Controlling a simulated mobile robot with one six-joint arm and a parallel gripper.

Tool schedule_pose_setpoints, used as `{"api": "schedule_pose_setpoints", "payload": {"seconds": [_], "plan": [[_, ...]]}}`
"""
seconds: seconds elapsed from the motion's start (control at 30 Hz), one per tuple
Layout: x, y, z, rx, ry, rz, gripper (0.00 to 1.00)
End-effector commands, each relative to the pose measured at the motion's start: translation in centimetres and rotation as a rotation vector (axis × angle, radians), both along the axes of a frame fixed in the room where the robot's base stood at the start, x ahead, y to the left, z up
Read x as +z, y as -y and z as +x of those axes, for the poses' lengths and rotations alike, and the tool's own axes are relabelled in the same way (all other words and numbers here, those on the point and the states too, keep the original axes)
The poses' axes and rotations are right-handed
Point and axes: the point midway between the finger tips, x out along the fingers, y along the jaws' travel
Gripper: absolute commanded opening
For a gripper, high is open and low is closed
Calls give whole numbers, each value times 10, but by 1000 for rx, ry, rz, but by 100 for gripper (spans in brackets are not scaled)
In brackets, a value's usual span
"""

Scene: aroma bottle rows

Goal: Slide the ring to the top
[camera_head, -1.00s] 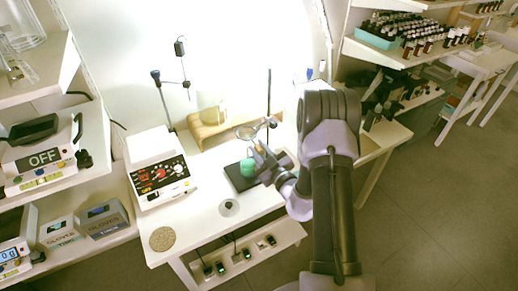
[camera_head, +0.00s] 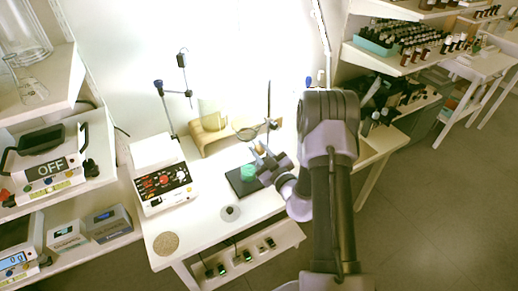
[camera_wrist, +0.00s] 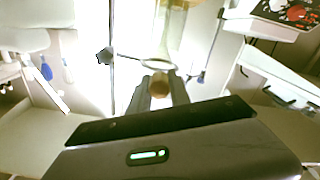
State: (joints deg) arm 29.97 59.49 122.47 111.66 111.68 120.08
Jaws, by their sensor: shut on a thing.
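The ring (camera_head: 246,134) is a thin, roughly level loop beside an upright dark rod (camera_head: 269,98), with a dark clamp (camera_head: 273,124) at the rod. My gripper (camera_head: 260,150) is at the near side of the ring. In the wrist view my gripper (camera_wrist: 160,92) is shut on a round brown knob (camera_wrist: 159,84), and the ring (camera_wrist: 158,64) shows just beyond it. The clamp is some way below the rod's top. How the knob joins the ring is hard to see. A dark base plate (camera_head: 236,183) with a green object (camera_head: 247,173) lies below, partly hidden by my gripper.
A wooden stand (camera_head: 210,140) is behind left of the ring. A white device with dials (camera_head: 165,183) and a thin stand with a blue knob (camera_head: 159,84) are left. A small grey disc (camera_head: 231,213) and a round cork mat (camera_head: 166,243) lie in front.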

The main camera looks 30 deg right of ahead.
Motion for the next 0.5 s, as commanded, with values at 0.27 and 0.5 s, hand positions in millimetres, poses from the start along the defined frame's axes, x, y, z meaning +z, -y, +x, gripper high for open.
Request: {"api": "schedule_pose_setpoints", "payload": {"seconds": [0.27,0.5], "plan": [[83,1,1,0,4,0,0],[126,1,1,0,4,0,0]]}}
